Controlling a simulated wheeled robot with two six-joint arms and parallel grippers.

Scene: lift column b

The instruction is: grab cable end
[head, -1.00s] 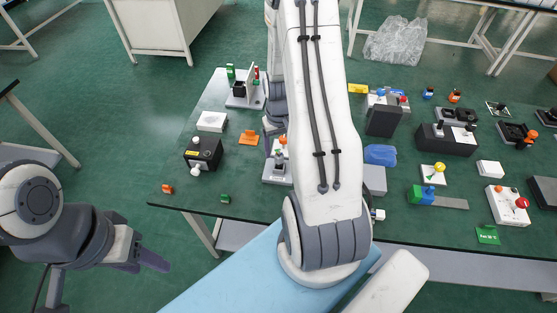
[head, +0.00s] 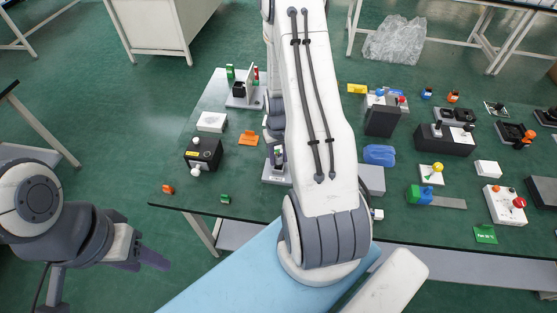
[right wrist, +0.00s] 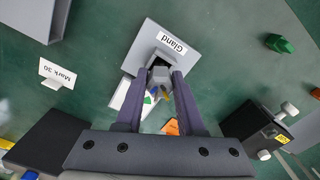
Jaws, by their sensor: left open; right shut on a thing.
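In the right wrist view a grey block labelled "Gland" (right wrist: 150,47) stands on the green table top. My right gripper (right wrist: 161,76) is shut on a small grey piece at its dark opening, which I take for the cable end (right wrist: 160,73). Green, blue and orange strands (right wrist: 154,95) show between the fingers. In the head view my right arm hides much of this spot; the purple right fingers (head: 278,155) show just over the gland block (head: 272,175). My left gripper (head: 142,261) is open and empty, off the table's front left.
A black box with a white knob (head: 203,154) and an orange piece (head: 249,138) lie left of the gland block. A "Mark 30" plate (right wrist: 57,74) stands near it. Several blocks and switches crowd the table's right side. The front left table top is mostly clear.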

